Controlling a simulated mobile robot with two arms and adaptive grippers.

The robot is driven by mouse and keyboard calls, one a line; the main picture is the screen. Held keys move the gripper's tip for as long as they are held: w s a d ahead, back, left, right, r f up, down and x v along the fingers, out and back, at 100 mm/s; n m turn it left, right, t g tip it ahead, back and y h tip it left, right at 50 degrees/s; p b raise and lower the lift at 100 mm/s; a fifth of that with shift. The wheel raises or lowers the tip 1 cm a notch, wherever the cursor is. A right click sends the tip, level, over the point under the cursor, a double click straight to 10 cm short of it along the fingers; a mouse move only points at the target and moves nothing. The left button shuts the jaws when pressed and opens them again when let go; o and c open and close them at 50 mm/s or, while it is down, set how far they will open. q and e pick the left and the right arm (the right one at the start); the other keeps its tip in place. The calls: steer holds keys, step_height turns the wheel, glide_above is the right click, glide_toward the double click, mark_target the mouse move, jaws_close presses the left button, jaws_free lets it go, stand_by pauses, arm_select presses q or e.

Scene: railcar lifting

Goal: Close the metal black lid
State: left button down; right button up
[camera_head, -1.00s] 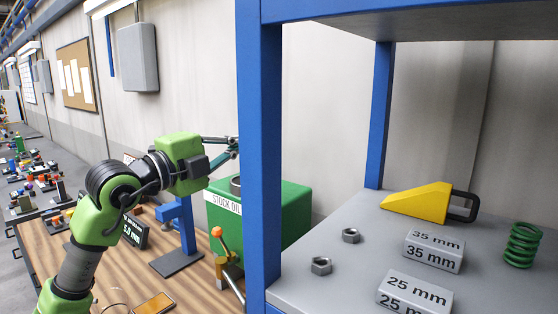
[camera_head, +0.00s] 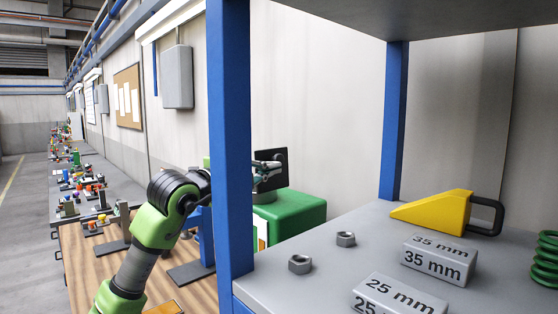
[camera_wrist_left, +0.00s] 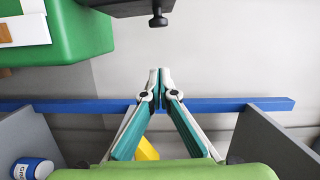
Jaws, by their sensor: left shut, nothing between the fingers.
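The black metal lid (camera_head: 273,156) stands roughly upright above the green box (camera_head: 290,212) in the head view. In the left wrist view the dark lid (camera_wrist_left: 128,8) shows at the top edge, with a small black knob (camera_wrist_left: 158,20) under it. My left gripper (camera_head: 279,167) is shut and empty, in front of the lid in the head view. A blue post hides part of its wrist. In the left wrist view its fingertips (camera_wrist_left: 160,78) meet below the knob, apart from it in the picture. Whether the gripper touches the lid cannot be told. My right gripper is not in view.
A blue shelf post (camera_head: 230,140) stands close in front of my left wrist. The grey shelf (camera_head: 335,285) holds a yellow wedge (camera_head: 430,208), nuts, marked blocks and a green spring (camera_head: 546,258). A wooden bench (camera_head: 90,262) lies left.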

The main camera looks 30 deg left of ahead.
arm_select(q)
steer(key=w+a+p, duration=0.2)
steer(key=w+p, duration=0.4)
steer(key=w, duration=0.2)
steer(key=shift+a+f, duration=0.2)
steer(key=shift+a, duration=0.2)
steer(key=shift+w+d, duration=0.1)
steer(key=shift+w, duration=0.05)
